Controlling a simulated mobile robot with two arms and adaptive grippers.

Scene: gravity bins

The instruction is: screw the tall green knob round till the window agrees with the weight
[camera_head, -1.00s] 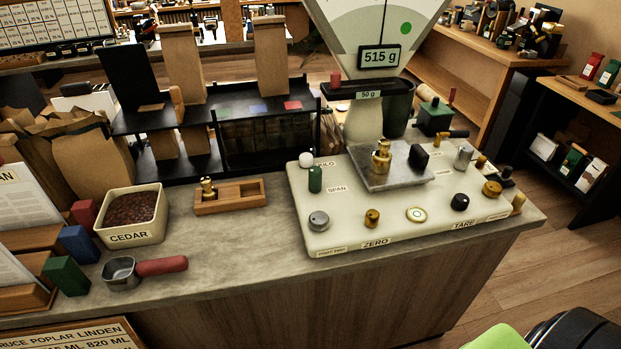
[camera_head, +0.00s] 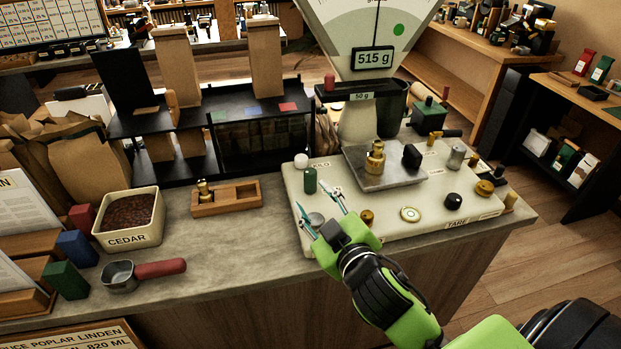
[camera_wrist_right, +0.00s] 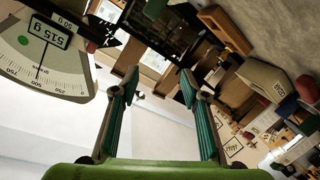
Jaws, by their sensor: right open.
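The tall green knob (camera_head: 310,180) stands upright on the scale's pale control panel (camera_head: 385,240), under the label SPAN in the earlier head view. The window (camera_head: 373,59) reads 515 g, and it also shows in the right wrist view (camera_wrist_right: 46,35). A brass weight (camera_head: 375,160) stands on the grey pan (camera_head: 398,177). My right gripper (camera_head: 316,200) is open and empty, its fingertips just in front of the knob, on either side of it and apart from it. It partly hides a silver knob. In the wrist view its teal fingers (camera_wrist_right: 157,82) are spread. My left gripper is not in view.
A white ball-topped knob (camera_head: 301,160) stands close behind the green one. A brass knob (camera_head: 367,217) is right of my gripper. A wooden holder (camera_head: 228,199) with a brass weight, a CEDAR bin (camera_head: 129,238) and a red-handled scoop (camera_head: 120,277) stand left.

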